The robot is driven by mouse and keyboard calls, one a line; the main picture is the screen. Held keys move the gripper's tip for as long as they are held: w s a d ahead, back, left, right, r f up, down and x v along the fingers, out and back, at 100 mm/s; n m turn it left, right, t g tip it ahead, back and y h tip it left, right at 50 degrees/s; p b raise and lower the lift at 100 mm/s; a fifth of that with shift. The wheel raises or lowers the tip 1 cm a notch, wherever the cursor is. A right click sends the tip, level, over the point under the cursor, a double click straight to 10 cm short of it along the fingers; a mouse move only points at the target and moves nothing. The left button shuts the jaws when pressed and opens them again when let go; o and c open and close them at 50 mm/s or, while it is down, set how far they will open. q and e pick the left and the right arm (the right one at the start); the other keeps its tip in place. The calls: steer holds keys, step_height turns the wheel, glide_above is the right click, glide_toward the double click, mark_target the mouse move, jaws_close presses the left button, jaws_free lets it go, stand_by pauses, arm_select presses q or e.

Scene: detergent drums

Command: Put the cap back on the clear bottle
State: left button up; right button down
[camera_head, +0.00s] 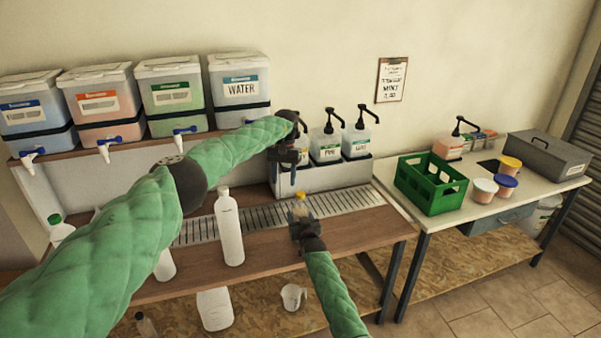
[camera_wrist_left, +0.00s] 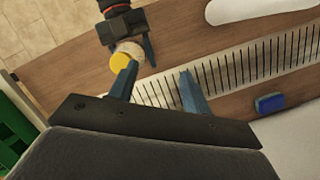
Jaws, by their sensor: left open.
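A small clear bottle (camera_head: 300,209) with a yellowish tint stands upright at the drip grate, between the fingers of my right gripper (camera_head: 301,222). In the left wrist view its round yellow top (camera_wrist_left: 122,62) looks like a cap, but I cannot tell whether it is seated. My right gripper also shows there (camera_wrist_left: 134,38), around the bottle. My left gripper (camera_head: 286,188) is above the grate, a little left of the bottle in the head view, pointing down. Its blue fingers (camera_wrist_left: 160,82) are open with nothing between them; the yellow top is near one finger.
A tall white bottle (camera_head: 229,228) stands left of the grippers. Pump bottles (camera_head: 325,146) stand behind. Dispensers with blue taps (camera_head: 170,95) line the back left. A green crate (camera_head: 430,184) and tubs (camera_head: 484,190) are on the right table. A small blue item (camera_wrist_left: 270,103) shows near the grate.

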arm_select(q)
steer(key=d+r+n, duration=0.1)
steer(key=n, duration=0.8)
steer(key=s+d+r+n+t, duration=0.1)
steer(key=d+n, duration=0.1)
steer(key=n, duration=0.7)
steer(key=d+n+t, duration=0.1)
steer(key=n, duration=0.8)
steer(key=shift+s+d+r+n, duration=0.2)
steer(key=shift+d+r+n, duration=0.1)
steer(key=shift+d+r, duration=0.1)
steer(key=n, duration=0.5)
steer(key=shift+d+r+t, duration=0.1)
steer(key=shift+d+t, duration=0.2)
steer(key=shift+d, duration=0.05)
steer(key=n, duration=0.4)
steer(key=shift+d+n, duration=0.1)
steer(key=shift+n, duration=0.2)
steer(key=n, duration=0.5)
steer(key=shift+w+n, duration=0.15)
steer(key=shift+n, duration=0.15)
steer(key=n, duration=0.4)
steer(key=shift+d, duration=0.1)
